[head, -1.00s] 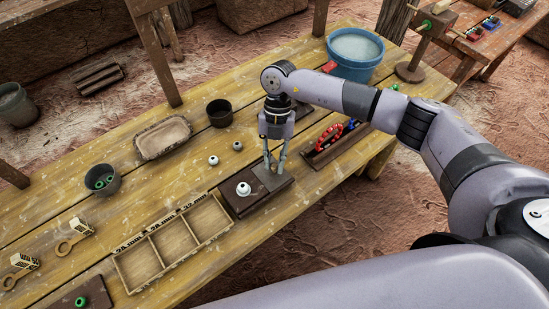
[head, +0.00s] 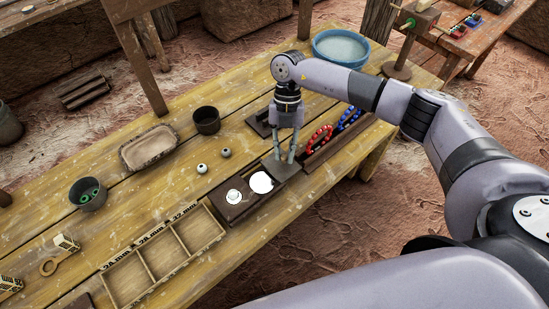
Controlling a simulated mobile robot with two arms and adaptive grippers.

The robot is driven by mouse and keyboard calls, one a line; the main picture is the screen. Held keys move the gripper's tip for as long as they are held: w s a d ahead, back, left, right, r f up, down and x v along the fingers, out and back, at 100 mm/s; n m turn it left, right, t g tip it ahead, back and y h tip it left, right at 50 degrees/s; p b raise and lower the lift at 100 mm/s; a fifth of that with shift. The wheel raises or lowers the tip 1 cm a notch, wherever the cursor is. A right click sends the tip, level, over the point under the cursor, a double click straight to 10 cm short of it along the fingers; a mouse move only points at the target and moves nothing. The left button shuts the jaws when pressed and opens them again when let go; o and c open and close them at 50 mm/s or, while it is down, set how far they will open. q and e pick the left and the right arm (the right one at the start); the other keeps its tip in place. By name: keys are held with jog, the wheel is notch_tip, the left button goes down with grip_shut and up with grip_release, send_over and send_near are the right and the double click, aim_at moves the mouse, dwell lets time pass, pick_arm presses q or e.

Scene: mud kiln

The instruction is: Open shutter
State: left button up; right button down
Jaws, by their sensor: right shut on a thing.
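The dark brown box (head: 227,212) lies on the yellow wooden table behind the divided tray. A grey shutter plate (head: 287,171) is at its right end. A bright white round area (head: 262,182) shows on the box just left of the plate. A white bead-like piece (head: 234,197) sits on the box further left. My right gripper (head: 283,157) points down and is shut at the plate's upper edge; the exact contact is hard to see. My left gripper is not in view.
A three-part wooden tray (head: 167,258) lies in front. A long tray with red beads (head: 319,138) and blue beads (head: 347,118) is close on the right. Two small balls (head: 202,168), a dark cup (head: 207,120) and a shallow tray (head: 149,148) stand behind. A blue basin (head: 340,48) is at the back.

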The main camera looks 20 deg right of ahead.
jog(key=shift+a, duration=0.15)
jog(key=c, duration=1.5)
grip_release()
jog(key=v, duration=1.2)
jog(key=shift+r, duration=0.1)
jog(key=shift+s+a, duration=0.1)
